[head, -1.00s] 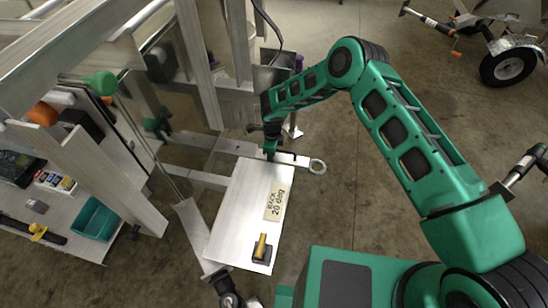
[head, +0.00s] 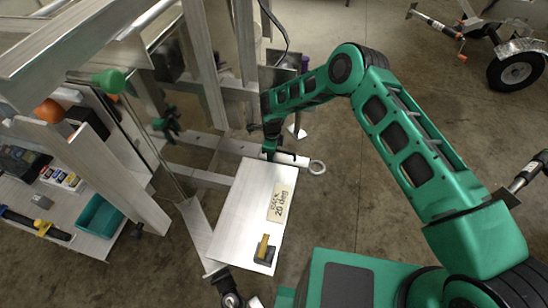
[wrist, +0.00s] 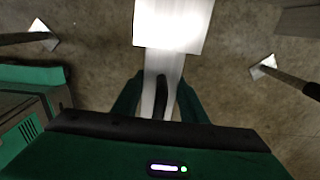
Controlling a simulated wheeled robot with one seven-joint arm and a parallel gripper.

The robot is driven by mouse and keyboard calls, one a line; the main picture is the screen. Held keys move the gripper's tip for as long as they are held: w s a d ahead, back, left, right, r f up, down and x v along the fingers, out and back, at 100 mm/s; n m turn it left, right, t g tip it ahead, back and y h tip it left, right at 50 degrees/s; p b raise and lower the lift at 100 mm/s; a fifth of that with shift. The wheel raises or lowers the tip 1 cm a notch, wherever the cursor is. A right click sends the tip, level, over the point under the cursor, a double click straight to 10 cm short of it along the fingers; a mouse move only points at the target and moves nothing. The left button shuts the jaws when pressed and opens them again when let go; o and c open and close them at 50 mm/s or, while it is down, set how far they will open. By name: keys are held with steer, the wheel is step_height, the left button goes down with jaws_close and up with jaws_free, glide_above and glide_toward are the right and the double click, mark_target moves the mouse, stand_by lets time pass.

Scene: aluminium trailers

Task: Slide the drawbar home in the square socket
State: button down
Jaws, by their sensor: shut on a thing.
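The drawbar (head: 292,158) is a short pale metal bar with a ring eye (head: 317,167) at its right end, in the head view. My gripper (head: 270,153) is shut on it, left of the ring. In the wrist view the drawbar (wrist: 150,98) lies between my two green fingers (wrist: 158,92) and runs up to a bright, overexposed pale block (wrist: 172,24). The bar's left end is hidden by my gripper in the head view. I cannot make out the square socket's mouth or how deep the bar sits.
A pale plate (head: 238,215) with a "RACK 20 deg" label (head: 281,203) lies just below my gripper. Aluminium trailer beams (head: 212,75) stand close on the left. A shelf with a teal bin (head: 100,215) is far left.

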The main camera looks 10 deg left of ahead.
steer(key=shift+a+r, duration=0.1)
steer(key=shift+a, duration=0.8)
steer(key=c, duration=1.1)
jaws_free()
steer(key=shift+o, duration=0.5)
steer(key=shift+d, duration=0.1)
step_height(320, 180, up, 11)
steer(key=shift+w+f, duration=0.1)
steer(key=shift+f, duration=0.05)
